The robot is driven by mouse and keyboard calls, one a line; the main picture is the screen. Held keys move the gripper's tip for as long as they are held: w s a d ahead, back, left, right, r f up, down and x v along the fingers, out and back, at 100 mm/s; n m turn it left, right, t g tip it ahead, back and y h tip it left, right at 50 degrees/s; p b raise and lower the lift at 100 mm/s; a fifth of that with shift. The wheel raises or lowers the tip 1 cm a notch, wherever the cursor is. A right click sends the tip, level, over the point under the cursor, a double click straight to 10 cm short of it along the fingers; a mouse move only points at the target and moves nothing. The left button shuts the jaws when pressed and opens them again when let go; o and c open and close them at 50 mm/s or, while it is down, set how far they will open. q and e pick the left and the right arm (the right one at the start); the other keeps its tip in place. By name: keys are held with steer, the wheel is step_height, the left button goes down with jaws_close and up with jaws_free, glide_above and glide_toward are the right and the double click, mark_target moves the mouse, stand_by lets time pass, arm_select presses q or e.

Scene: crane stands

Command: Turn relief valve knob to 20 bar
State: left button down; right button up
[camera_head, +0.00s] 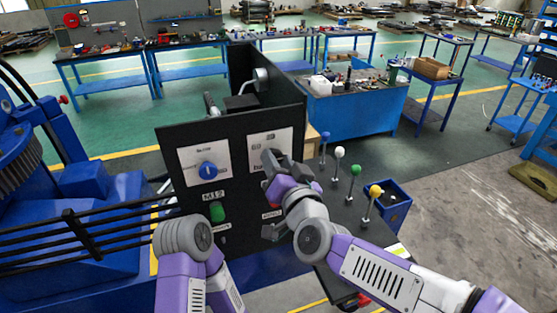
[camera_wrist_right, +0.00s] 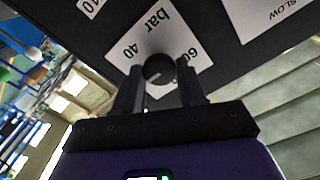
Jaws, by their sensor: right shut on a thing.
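The relief valve knob (camera_wrist_right: 158,68) is a small round black knob on a white dial plate (camera_wrist_right: 140,45) marked "bar", "40" and "60" in the right wrist view. A pale line shows on its face; the exact reading is unclear and no 20 mark is visible. My right gripper (camera_wrist_right: 159,90) is shut on the knob, one dark finger on each side. In the head view, my right gripper (camera_head: 272,160) is at the right-hand white plate (camera_head: 262,137) of the black panel and hides the knob.
The black panel (camera_head: 180,135) also has a blue knob (camera_head: 207,170) and a green button (camera_head: 217,211). Upright levers with blue, white, green and yellow balls (camera_head: 376,190) stand right of my right gripper. A black railing (camera_head: 80,235) is at the left.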

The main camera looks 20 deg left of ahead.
steer(key=shift+r, duration=0.1)
stand_by(0.4)
steer(key=o, duration=1.1)
steer(key=shift+s, duration=0.1)
steer(key=b+v, duration=0.1)
steer(key=v, duration=0.6)
steer(key=shift+s+d, duration=0.15)
steer(key=shift+d, duration=0.05)
